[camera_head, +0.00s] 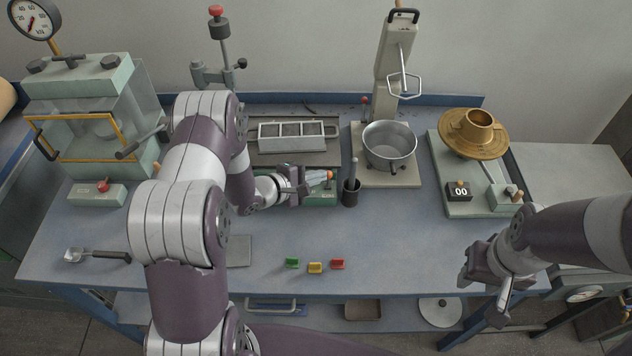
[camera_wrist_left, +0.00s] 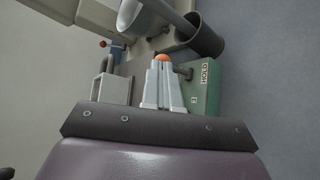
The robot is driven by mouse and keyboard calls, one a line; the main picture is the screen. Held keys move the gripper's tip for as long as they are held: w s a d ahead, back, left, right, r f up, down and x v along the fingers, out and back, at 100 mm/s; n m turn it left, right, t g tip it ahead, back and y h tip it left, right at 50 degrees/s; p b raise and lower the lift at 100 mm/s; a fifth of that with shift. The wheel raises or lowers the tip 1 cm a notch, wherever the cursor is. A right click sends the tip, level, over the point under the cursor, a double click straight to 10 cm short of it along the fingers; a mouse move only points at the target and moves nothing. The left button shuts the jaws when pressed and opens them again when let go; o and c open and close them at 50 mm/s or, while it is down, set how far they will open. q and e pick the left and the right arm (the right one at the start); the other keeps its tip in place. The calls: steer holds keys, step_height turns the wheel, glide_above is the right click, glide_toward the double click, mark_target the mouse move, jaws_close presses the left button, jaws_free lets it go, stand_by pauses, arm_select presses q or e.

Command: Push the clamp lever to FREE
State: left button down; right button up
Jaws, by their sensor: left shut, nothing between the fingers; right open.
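A green clamp box (camera_head: 326,197) sits behind the middle of the bench, partly hidden by my left gripper. Its side shows in the left wrist view (camera_wrist_left: 205,90), with the word HOLD readable. The lever's orange knob (camera_head: 329,175) is right at my left fingertips; it also shows just past them in the wrist view (camera_wrist_left: 162,58). I cannot tell whether they touch, and most of the lever is hidden. My left gripper (camera_head: 312,177) is shut with nothing between its fingers. My right gripper (camera_head: 484,287) is open and empty over the front right edge.
A dark cup holding a pestle (camera_head: 351,192) stands close right of the clamp box. A metal tray (camera_head: 298,148) and a steel bowl (camera_head: 389,155) stand behind. Green, yellow (camera_head: 315,267) and red blocks lie in front. The bench between is clear.

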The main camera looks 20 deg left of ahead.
arm_select(q)
steer(key=shift+w+a+r+n+g+p, duration=0.15)
steer(key=shift+w+r+n+g+p, duration=0.35)
steer(key=shift+g+p, duration=0.3)
steer(key=shift+w+a+f+p, duration=0.15)
steer(key=shift+w+f+p, duration=0.1)
steer(key=shift+w+p, duration=0.25)
steer(key=shift+f, duration=0.2)
arm_select(e)
step_height(320, 180, up, 4)
steer(key=shift+f, duration=0.2)
arm_select(q)
steer(key=shift+r, duration=0.2)
arm_select(e)
steer(key=shift+r, duration=0.15)
arm_select(q)
steer(key=shift+r+p, duration=0.7)
steer(key=shift+p, duration=0.05)
arm_select(e)
steer(key=shift+r, duration=0.75)
